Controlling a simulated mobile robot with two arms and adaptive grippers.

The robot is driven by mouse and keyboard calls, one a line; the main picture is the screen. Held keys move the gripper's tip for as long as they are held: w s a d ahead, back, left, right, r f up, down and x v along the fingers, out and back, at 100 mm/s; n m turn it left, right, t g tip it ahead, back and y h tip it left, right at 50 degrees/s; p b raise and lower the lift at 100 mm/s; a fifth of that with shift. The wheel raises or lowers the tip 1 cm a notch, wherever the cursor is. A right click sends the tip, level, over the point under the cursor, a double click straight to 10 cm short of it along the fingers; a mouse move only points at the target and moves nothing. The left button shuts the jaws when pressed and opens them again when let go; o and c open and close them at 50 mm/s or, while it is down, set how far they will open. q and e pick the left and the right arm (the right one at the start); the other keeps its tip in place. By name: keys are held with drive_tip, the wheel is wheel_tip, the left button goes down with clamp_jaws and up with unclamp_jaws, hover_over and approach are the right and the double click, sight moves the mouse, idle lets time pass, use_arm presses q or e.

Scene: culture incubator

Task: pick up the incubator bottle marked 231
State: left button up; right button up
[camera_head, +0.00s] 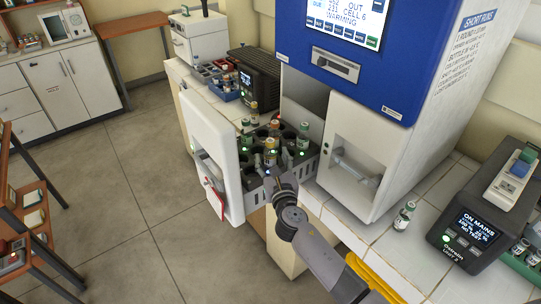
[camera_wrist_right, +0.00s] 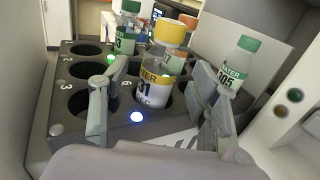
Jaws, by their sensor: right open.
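The bottle marked 231 (camera_wrist_right: 160,78) has a yellow cap and a yellow-banded label, of which the end "31" is readable in the right wrist view. It stands upright in a hole of the dark rack (camera_wrist_right: 50,150); in the head view the bottle (camera_head: 270,152) is near the front of the pulled-out drawer (camera_head: 215,155). My right gripper (camera_wrist_right: 155,100) is open, with one finger on each side of the bottle. I cannot tell whether either finger touches it. In the head view the right gripper (camera_head: 281,182) is at the drawer's near side. My left gripper is not in view.
A green-capped bottle marked 305 (camera_wrist_right: 238,68) stands close to the right finger. Another green-capped bottle (camera_wrist_right: 127,28) is behind, on the left. The incubator (camera_head: 375,110) rises beside the drawer. A lone bottle (camera_head: 404,216) stands on the counter. A blue light (camera_wrist_right: 138,117) glows on the rack.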

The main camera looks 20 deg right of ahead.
drive_tip(key=shift+w+d, duration=0.15)
drive_tip(key=shift+w, duration=1.2)
drive_tip(key=shift+s, duration=0.1)
drive_tip(key=shift+c, duration=0.3)
drive_tip(key=shift+c, duration=0.6)
drive_tip(key=c, duration=1.1)
